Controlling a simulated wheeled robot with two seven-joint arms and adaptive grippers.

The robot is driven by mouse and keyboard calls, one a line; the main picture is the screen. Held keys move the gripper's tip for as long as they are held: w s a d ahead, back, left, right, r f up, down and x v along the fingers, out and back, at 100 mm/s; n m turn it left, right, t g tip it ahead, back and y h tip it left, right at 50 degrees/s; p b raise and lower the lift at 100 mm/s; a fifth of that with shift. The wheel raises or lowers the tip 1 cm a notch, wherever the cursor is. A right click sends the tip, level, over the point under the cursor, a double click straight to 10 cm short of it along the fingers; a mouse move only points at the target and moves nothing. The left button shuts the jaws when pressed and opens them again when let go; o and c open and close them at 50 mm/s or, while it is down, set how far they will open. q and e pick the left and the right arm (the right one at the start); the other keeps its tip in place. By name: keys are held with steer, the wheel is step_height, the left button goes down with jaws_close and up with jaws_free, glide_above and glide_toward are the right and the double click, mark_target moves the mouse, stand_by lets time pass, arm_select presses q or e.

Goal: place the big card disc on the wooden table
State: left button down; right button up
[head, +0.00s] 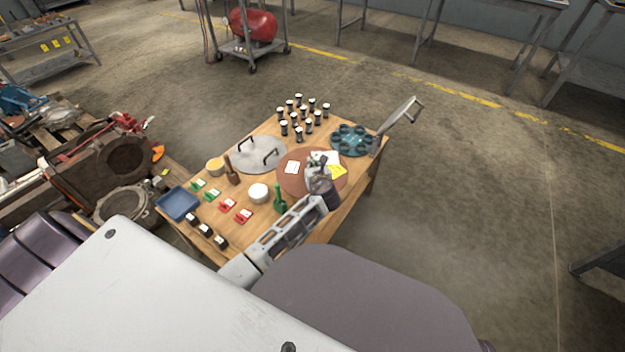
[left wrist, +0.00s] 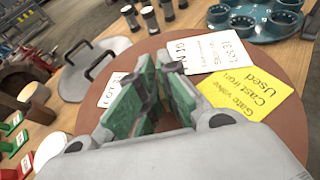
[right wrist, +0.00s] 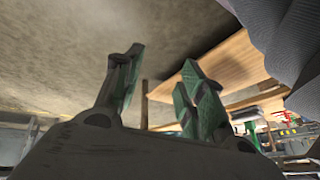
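The big card disc (head: 294,184) is a flat brown round plate with white and yellow cards on it. It lies on the wooden table (head: 338,217), and its brown rim also shows in the left wrist view (left wrist: 290,128). My left gripper (head: 318,167) is over the disc, among the cards. In the left wrist view its green-padded fingers (left wrist: 156,68) are close together with a narrow gap. Whether anything is between them is hidden. My right gripper (right wrist: 158,75) is open and empty, away from the disc, with a wooden surface behind it.
A grey round lid with two handles (head: 243,157) is left of the disc. Several dark cylinders with white tops (head: 304,117) stand behind. A teal round tray (head: 350,139) is at the right corner. A blue tray (head: 178,203) and small red and green blocks crowd the left.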

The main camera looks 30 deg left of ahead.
arm_select(q)
steer(key=shift+f+b, duration=0.5)
steer(key=shift+f, duration=0.75)
arm_select(e)
steer(key=shift+w+a+f, duration=0.1)
steer(key=shift+a+f, duration=0.05)
steer(key=shift+f, duration=0.55)
steer(key=shift+a+f, duration=0.15)
steer(key=shift+f, duration=0.5)
steer(key=shift+t, duration=0.3)
arm_select(q)
steer(key=shift+f+b, duration=0.3)
steer(key=shift+f, duration=0.65)
steer(key=shift+f+b, duration=0.75)
steer(key=shift+f, duration=0.15)
arm_select(e)
steer(key=f, duration=0.2)
steer(key=f+y, duration=0.1)
steer(key=f, duration=0.1)
steer(key=shift+a+m+t, duration=0.35)
steer(key=shift+m+t, duration=0.05)
steer(key=shift+r, duration=0.1)
arm_select(q)
steer(key=c, duration=1.6)
jaws_free()
steer(key=shift+f, duration=0.1)
steer(key=shift+c, duration=0.2)
arm_select(e)
steer(key=shift+w, duration=0.1)
